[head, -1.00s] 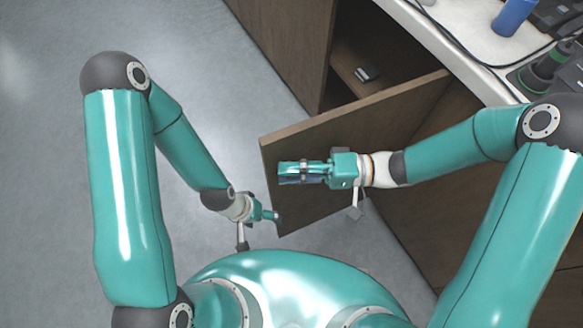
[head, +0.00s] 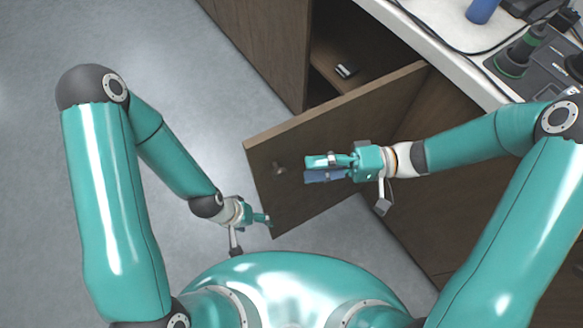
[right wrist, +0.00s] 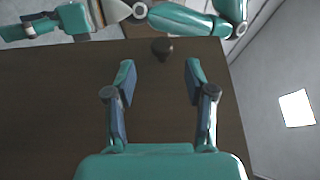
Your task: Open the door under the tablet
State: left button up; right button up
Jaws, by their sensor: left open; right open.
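The brown cabinet door (head: 330,130) stands swung out from the cabinet, with the dark opening behind it. Its round knob (head: 279,168) is near the free edge. In the right wrist view the dark knob (right wrist: 162,47) is beyond the fingertips, clear of them. My right gripper (head: 308,169) is open and empty in front of the door's face, to the right of the knob; its spread fingers (right wrist: 158,75) show in the wrist view. My left gripper (head: 265,219) is low by the door's free lower corner, open; whether it touches the door is unclear. No tablet is visible.
Inside the cabinet a small dark object (head: 346,70) lies on a shelf. The white counter (head: 440,50) above carries a blue cylinder (head: 483,10), cables and dark equipment (head: 545,65). Grey floor (head: 130,40) is free at the left.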

jog(key=shift+w+d, duration=0.25)
jog(key=shift+d, duration=0.95)
jog(key=shift+w+d, duration=0.25)
jog(key=shift+d, duration=0.9)
jog(key=shift+f, duration=0.1)
